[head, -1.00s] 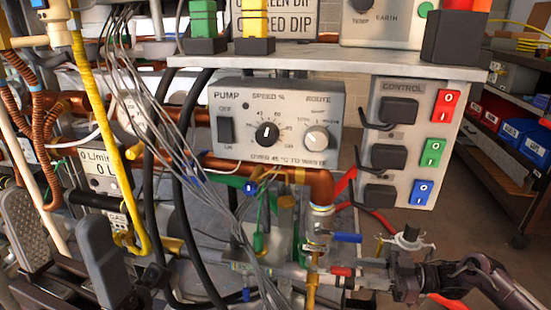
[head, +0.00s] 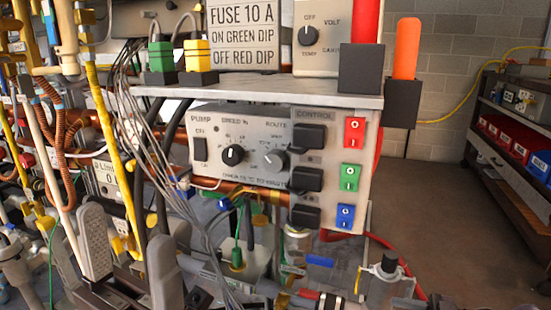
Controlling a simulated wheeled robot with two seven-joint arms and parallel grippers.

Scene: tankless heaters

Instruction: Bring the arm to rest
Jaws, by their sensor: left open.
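My left gripper (head: 127,230) is at the lower left of the head view. Its two grey finger pads point up and stand apart, with nothing held between them. It is in front of the pipes and hoses below the pump panel (head: 222,180); I cannot tell how near they are. My right gripper does not show clearly in the head view.
A control box (head: 318,130) with red, green and blue switches stands right of the pump panel. Grey cables, copper pipes and a yellow pipe (head: 105,120) crowd the left. A shelf cart (head: 515,165) stands far right, with open floor (head: 425,220) before it.

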